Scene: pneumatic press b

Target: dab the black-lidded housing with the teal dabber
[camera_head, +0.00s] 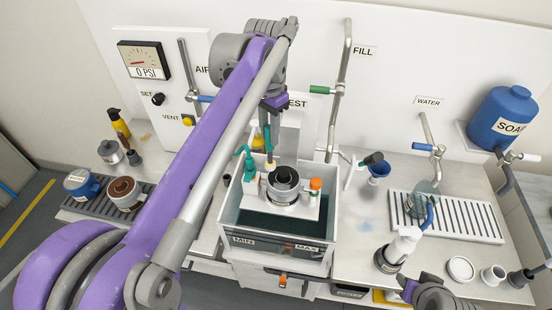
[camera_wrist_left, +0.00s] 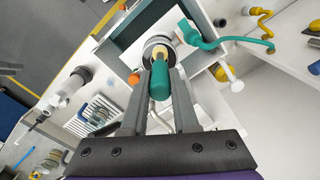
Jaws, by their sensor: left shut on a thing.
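A housing with a dark lid and grey ring (camera_head: 284,180) sits in the open white tank. It also shows in the left wrist view (camera_wrist_left: 155,42), partly hidden behind the dabber. My left gripper (camera_head: 268,135) is shut on the teal dabber (camera_wrist_left: 160,82), which points down with its pale tip (camera_head: 271,165) at the housing's back edge. I cannot tell whether the tip touches the lid. The purple left arm crosses the head view. My right gripper (camera_head: 432,292) is only partly in view at the bottom right, and its jaws are unclear.
The white tank (camera_head: 232,205) holds dark liquid, a teal curved fitting (camera_head: 244,160) and an orange knob (camera_head: 316,184). A blue housing (camera_head: 80,184) and a brown-topped one (camera_head: 123,190) stand on the left rack. A white bottle (camera_head: 404,243) and a drain grate (camera_head: 470,222) are at right.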

